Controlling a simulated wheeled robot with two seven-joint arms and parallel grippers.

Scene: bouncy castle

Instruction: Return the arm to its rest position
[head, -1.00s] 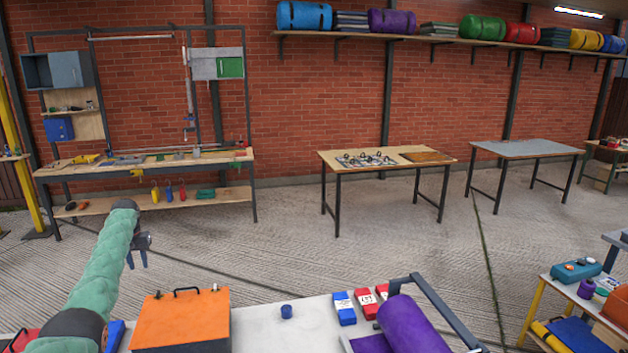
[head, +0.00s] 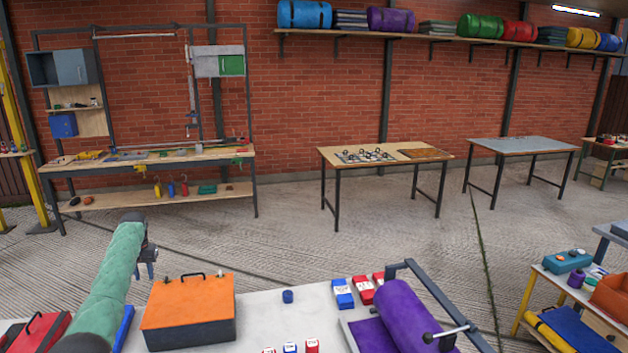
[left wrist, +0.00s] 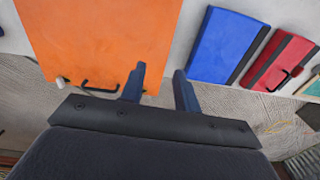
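My left arm, in a green sleeve, reaches forward from the lower left in the head view. Its left gripper (head: 148,270) hangs above the near table's far edge, left of the orange box. In the left wrist view the left gripper (left wrist: 158,88) has its two dark fingers apart, with nothing between them. The orange box (left wrist: 100,35) shows past the fingers in that view, along with a blue case (left wrist: 228,45) and a red case (left wrist: 280,60). My right gripper is in neither view.
On the near table (head: 262,320) are the orange box (head: 188,303), a small blue cap (head: 287,296), several small blue and red boxes, and a purple roll (head: 408,315) by a dark frame. A red case (head: 38,332) lies at the left. The floor beyond is clear.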

